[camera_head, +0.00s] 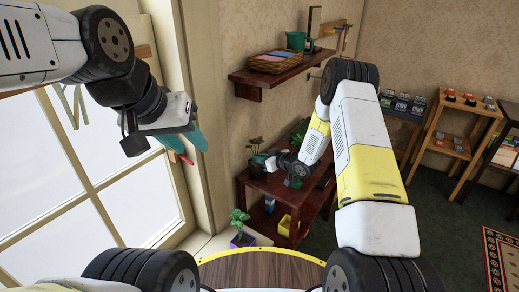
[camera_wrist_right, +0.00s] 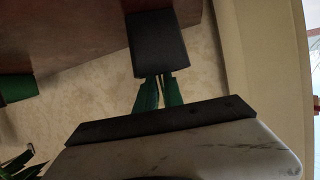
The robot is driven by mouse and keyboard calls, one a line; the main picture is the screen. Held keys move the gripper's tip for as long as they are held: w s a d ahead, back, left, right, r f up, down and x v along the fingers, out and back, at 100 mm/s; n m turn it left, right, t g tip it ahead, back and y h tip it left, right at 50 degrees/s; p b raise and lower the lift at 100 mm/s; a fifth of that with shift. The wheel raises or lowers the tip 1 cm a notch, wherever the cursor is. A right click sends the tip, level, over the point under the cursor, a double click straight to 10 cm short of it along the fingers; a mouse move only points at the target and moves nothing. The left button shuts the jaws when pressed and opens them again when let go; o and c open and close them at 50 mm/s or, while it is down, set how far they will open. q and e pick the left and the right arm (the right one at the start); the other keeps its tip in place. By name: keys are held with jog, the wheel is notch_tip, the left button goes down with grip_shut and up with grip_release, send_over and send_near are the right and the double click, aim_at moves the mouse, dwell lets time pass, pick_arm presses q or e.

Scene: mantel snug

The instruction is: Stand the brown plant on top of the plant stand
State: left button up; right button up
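The plant stand (camera_head: 262,188) is a reddish-brown table with a lower shelf, against the wall. A leafy plant (camera_head: 256,146) in what looks like a dark pot is at its top's left end. My right gripper (camera_head: 259,159) is right at this plant. In the right wrist view, the green fingers (camera_wrist_right: 160,92) lie close together, and a dark block (camera_wrist_right: 158,45), perhaps the pot, covers their tips. I cannot tell whether they grip it or whether the pot rests on the stand. My left gripper (camera_head: 185,142) is open and empty by the window.
A plant in a purple pot (camera_head: 242,240) stands low before the stand. A wall shelf (camera_head: 277,76) holds a basket (camera_head: 276,62). A yellow box (camera_head: 284,225) is on the stand's lower shelf. My right arm hides part of the stand's right side. Display racks (camera_head: 452,128) stand at right.

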jog(key=shift+o, duration=1.1)
jog(key=shift+r, duration=0.15)
jog(key=v, duration=1.2)
jog(key=s+d+r+m+h, duration=0.2)
jog(key=d+r+h, duration=0.25)
jog(key=r, duration=0.55)
jog(key=s+d+r+m+h, duration=0.25)
jog(key=d+r, duration=0.35)
jog(key=r, duration=0.4)
jog(key=s+a+r+m+g, duration=0.1)
jog(key=s+r, duration=0.2)
jog(key=s, duration=0.6)
jog(key=s+a+r+m+g, duration=0.1)
jog(key=s+r, duration=0.1)
jog(key=s, duration=0.7)
jog(key=s+a+r+m+g, duration=0.1)
jog(key=s+r+m, duration=0.1)
jog(key=s, duration=0.8)
jog(key=shift+a+r, duration=0.25)
jog(key=shift+r, duration=0.55)
